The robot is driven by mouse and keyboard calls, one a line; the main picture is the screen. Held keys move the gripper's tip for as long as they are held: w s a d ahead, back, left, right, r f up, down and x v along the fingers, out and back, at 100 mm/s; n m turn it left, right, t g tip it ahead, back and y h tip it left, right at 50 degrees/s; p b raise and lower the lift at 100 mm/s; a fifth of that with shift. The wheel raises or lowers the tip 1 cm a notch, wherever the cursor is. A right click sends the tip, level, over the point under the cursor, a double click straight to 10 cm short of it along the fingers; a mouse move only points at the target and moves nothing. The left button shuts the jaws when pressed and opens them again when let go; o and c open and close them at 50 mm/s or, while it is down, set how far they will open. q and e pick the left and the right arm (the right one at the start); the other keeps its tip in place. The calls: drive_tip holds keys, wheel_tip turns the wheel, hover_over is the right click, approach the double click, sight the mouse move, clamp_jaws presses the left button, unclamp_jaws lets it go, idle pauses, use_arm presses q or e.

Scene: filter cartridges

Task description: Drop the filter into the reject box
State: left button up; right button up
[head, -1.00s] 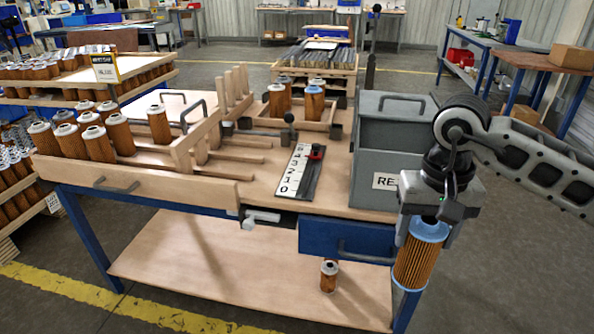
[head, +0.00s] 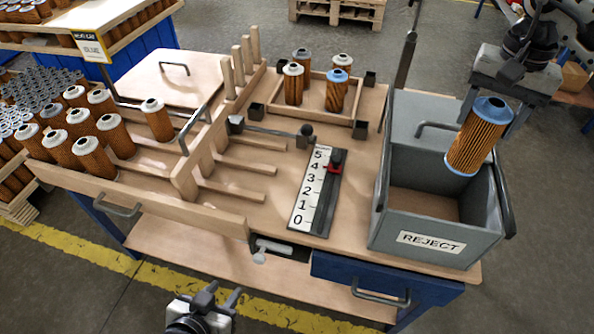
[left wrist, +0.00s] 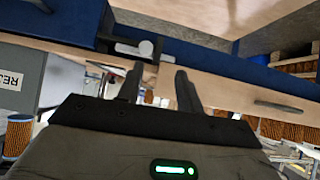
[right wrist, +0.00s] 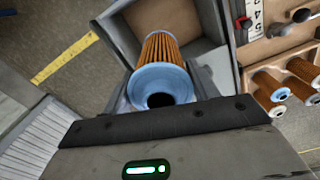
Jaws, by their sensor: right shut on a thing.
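The filter (head: 478,137), orange pleated with light blue end caps, hangs tilted in my right gripper (head: 500,100). The gripper is shut on it near its top cap. In the head view it appears over the open front part of the grey reject box (head: 420,236), which is labelled REJECT. The right wrist view shows the filter (right wrist: 161,70) with its blue cap nearest me and the box's bare floor beyond. My left gripper (head: 218,296) is low in front of the table's front edge, its two fingers apart and empty. It also shows in the left wrist view (left wrist: 158,80).
A small wooden tray (head: 345,117) holds several filters. More filters stand in the wooden rack at left. A numbered scale (head: 315,192) with a red slider lies left of the box. The box's lid handle and tall side walls stand near the filter.

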sight(479, 137)
drive_tip(key=shift+s+f, duration=0.15)
drive_tip(key=shift+f, duration=0.25)
drive_tip(key=shift+f+b, duration=1.3)
drive_tip(key=shift+f, duration=1.05)
use_arm(q)
drive_tip(key=shift+d+f, duration=0.25)
drive_tip(key=shift+f, duration=0.3)
use_arm(e)
drive_tip(key=o, duration=1.1)
drive_tip(key=shift+o, duration=0.2)
drive_tip(key=shift+r, duration=0.6)
wheel_tip(479, 137, up, 14)
drive_tip(key=shift+p, duration=0.55)
use_arm(q)
drive_tip(key=shift+s+a+r, duration=0.15)
drive_tip(key=shift+a, duration=0.05)
use_arm(e)
drive_tip(key=shift+r, duration=0.45)
